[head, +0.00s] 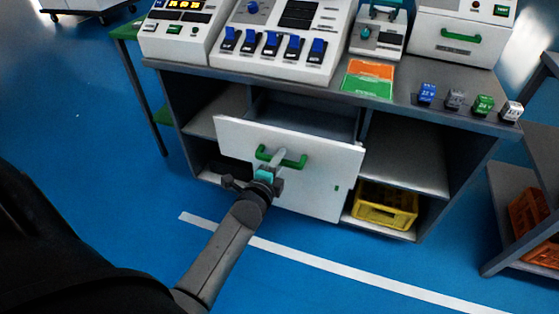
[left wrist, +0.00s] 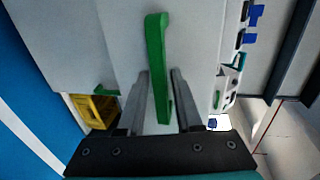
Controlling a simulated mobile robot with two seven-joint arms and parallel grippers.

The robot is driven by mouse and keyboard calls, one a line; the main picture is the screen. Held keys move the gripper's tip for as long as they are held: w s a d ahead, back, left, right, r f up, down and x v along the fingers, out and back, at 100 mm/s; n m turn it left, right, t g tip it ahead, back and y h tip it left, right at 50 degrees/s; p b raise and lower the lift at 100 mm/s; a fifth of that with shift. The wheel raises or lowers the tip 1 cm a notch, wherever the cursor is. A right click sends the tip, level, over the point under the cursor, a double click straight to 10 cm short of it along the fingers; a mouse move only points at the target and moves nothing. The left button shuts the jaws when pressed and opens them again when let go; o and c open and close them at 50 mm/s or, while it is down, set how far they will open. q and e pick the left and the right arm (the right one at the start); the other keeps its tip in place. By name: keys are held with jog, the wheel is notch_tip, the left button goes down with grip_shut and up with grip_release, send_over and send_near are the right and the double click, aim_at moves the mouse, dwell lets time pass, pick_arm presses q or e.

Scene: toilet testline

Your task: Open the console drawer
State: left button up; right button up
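The console drawer has a white front (head: 318,178) and stands pulled out from the grey console, with its dark interior showing behind the front. Its green handle (head: 295,161) is on the front's upper part. My left gripper (head: 278,160) is at the handle. In the left wrist view, the green handle (left wrist: 156,60) runs between the two fingers of my left gripper (left wrist: 160,74). The fingers are apart, with a gap showing on each side of the handle. My right gripper is in neither view.
White control panels (head: 278,35) stand on the console top (head: 225,68), with an orange and green card (head: 369,78) and small labelled blocks (head: 455,99). A yellow crate (head: 386,207) sits on the lower right shelf. Blue floor in front is clear.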

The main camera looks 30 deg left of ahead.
pick_arm(q)
jog(key=shift+o, duration=0.8)
jog(key=p+v, duration=0.4)
jog(key=v, duration=1.1)
jog(key=shift+p, duration=0.4)
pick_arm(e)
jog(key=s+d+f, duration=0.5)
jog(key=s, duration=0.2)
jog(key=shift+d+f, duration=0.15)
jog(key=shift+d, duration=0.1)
pick_arm(q)
jog(key=shift+s, duration=0.1)
